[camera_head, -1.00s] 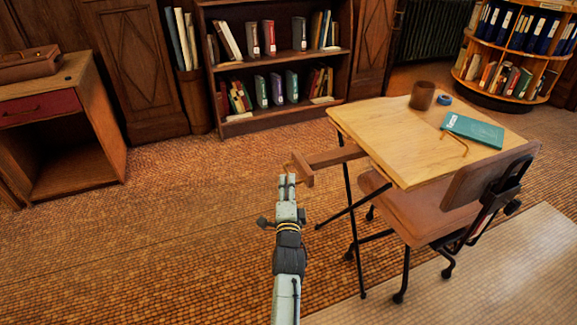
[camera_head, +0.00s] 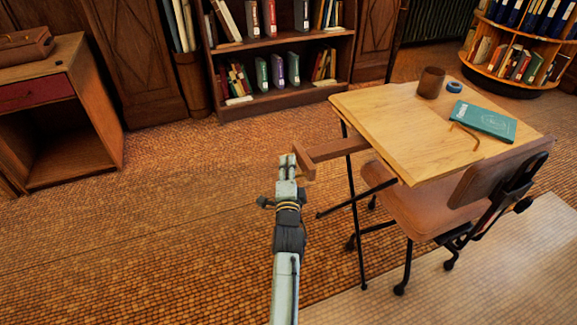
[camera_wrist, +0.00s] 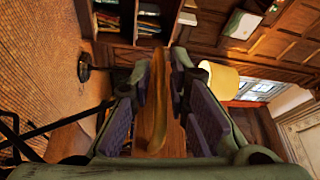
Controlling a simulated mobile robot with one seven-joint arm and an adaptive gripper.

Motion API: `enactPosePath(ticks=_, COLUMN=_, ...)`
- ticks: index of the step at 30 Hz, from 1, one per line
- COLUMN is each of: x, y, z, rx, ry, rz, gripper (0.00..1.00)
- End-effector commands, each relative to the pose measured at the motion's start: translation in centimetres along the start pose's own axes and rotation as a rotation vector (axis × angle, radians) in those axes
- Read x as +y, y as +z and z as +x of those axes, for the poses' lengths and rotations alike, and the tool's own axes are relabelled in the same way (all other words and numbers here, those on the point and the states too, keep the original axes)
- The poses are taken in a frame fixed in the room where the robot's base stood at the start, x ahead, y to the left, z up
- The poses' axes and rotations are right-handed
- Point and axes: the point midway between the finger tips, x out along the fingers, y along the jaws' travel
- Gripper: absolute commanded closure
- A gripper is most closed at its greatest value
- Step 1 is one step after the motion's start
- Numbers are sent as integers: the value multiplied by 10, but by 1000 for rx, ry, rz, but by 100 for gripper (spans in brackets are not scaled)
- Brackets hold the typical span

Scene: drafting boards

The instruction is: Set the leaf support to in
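The leaf support is a brown wooden bar (camera_head: 338,150) sticking out to the left from under the edge of the light wooden desk top (camera_head: 400,125). A short crosspiece is at its outer end. My gripper (camera_head: 288,162) is just left of that end, with its fingertips level with the crosspiece. In the wrist view, a wooden piece that looks like the support (camera_wrist: 157,105) lies between the two dark finger pads. The fingers are apart, with gaps visible beside the wood. I cannot tell whether one pad touches it.
A chair (camera_head: 415,203) with black legs stands at the desk's front right. A bookcase (camera_head: 285,103) stands behind. The floor to the left is clear.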

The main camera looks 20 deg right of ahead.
Motion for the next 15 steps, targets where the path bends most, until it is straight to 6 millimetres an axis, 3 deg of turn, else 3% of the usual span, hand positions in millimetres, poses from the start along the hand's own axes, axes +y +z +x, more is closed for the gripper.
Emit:
enactPosePath(ticks=6, x=0, y=0, z=0, rx=0, ry=0, rz=0, gripper=100)
enactPosePath(ticks=15, x=0, y=0, z=0, rx=0, ry=0, rz=0, gripper=100)
